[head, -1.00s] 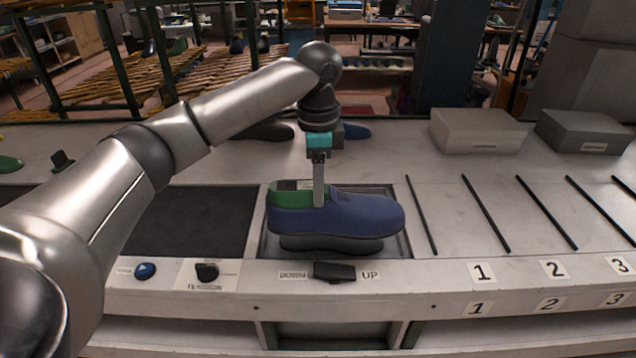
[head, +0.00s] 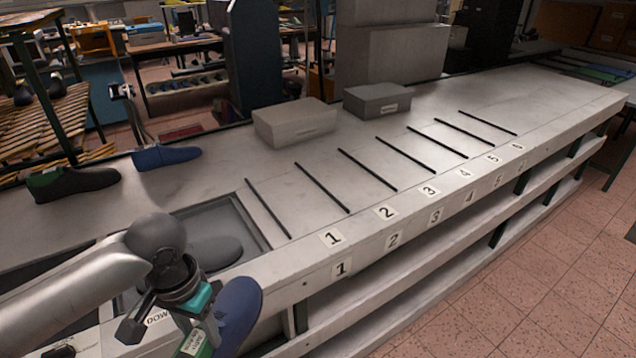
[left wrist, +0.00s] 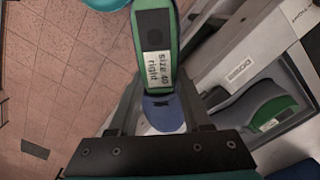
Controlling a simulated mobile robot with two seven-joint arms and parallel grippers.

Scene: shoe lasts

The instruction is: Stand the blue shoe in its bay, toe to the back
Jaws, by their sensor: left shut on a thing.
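In the head view the blue shoe (head: 240,310) hangs at the front edge of the bench, near the bottom, turned on end and clear of the bench top. Its green top carries a white label, which reads "size 40 right" in the left wrist view (left wrist: 158,65). My left gripper (head: 208,322) is shut on this shoe and partly hides it. The bays are bench spaces between thin black strips (head: 320,187), with number plates from 1 (head: 332,238) rightward along the front. The bays look empty. My right gripper is out of view.
A recess (head: 252,232) left of bay 1 holds a dark sole-shaped form (head: 217,252). Another blue shoe (head: 167,156) and a dark shoe with green (head: 75,183) stand at the back left. A pale box (head: 293,122) and a grey box (head: 377,100) stand behind the bays.

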